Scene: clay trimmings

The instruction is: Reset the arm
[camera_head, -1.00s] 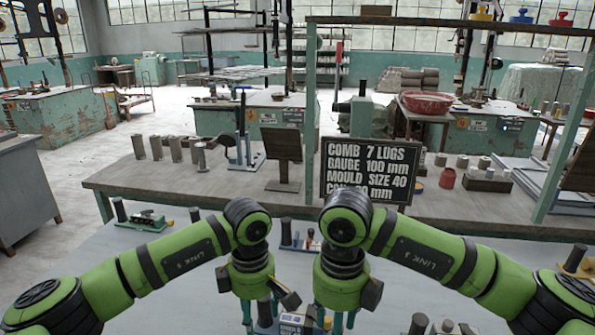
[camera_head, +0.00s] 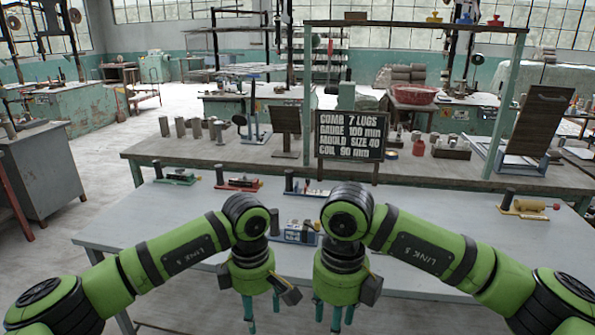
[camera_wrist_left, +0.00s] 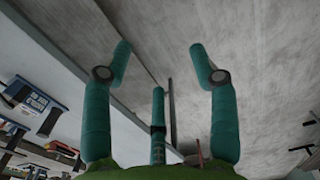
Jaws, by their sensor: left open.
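My left gripper (camera_head: 263,313) hangs down at the lower middle of the head view, in front of the grey table's near edge. In the left wrist view its teal fingers (camera_wrist_left: 160,55) are spread apart with nothing between them, over bare floor. My right gripper (camera_head: 334,315) hangs beside it, pointing down. Its teal fingers look spaced apart, with no object seen between them. Both green arms are bent inward, and the two wrists are close together but apart. The right gripper is not seen in the wrist view.
The grey table (camera_head: 455,215) bears small fixtures, including one with a blue base (camera_head: 296,233) partly behind my wrists, a red one (camera_head: 238,185) and a yellow one (camera_head: 527,206). Behind stands a workbench (camera_head: 250,160) with a black sign (camera_head: 350,134). Floor shows at left.

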